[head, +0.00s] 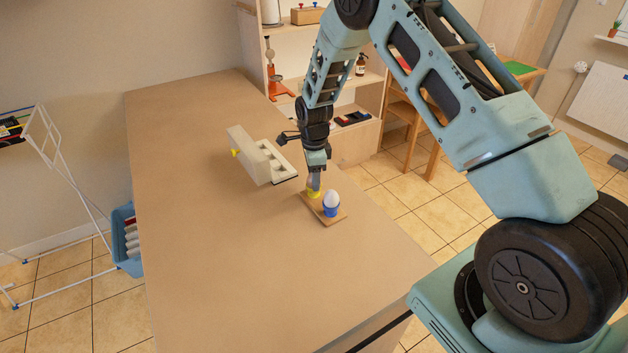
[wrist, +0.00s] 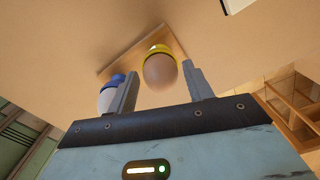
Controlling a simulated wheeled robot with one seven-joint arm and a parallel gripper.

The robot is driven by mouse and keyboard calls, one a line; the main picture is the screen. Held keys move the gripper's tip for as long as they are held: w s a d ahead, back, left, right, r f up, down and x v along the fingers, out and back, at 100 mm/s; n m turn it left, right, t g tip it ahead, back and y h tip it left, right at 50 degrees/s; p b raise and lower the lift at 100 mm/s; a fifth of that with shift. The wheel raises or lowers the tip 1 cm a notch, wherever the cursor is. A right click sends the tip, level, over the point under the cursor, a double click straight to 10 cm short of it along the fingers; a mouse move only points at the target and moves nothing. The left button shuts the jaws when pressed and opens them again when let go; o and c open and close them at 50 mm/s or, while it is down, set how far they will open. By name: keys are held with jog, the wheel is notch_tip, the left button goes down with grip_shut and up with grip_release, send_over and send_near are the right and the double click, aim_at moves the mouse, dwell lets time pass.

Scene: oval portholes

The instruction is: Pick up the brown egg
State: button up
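The brown egg (wrist: 160,72) stands in a yellow egg cup (wrist: 157,48) in the wrist view. In the head view the yellow cup (head: 314,194) shows, while my gripper mostly hides the egg. My gripper (head: 314,182) points down over this cup. In the wrist view its two fingers (wrist: 161,87) are apart, one on each side of the brown egg, with a small gap visible on both sides. A white egg (head: 332,197) stands in a blue cup (head: 331,210) beside it. Both cups are on a small wooden board (head: 330,219).
The white egg and blue cup (wrist: 118,79) are close to one finger. A cream egg box (head: 250,155) with its lid raised stands to the left of my gripper. The brown table (head: 215,250) is clear in front and left. Shelves (head: 365,110) stand behind.

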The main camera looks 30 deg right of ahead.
jog(key=c, duration=0.3)
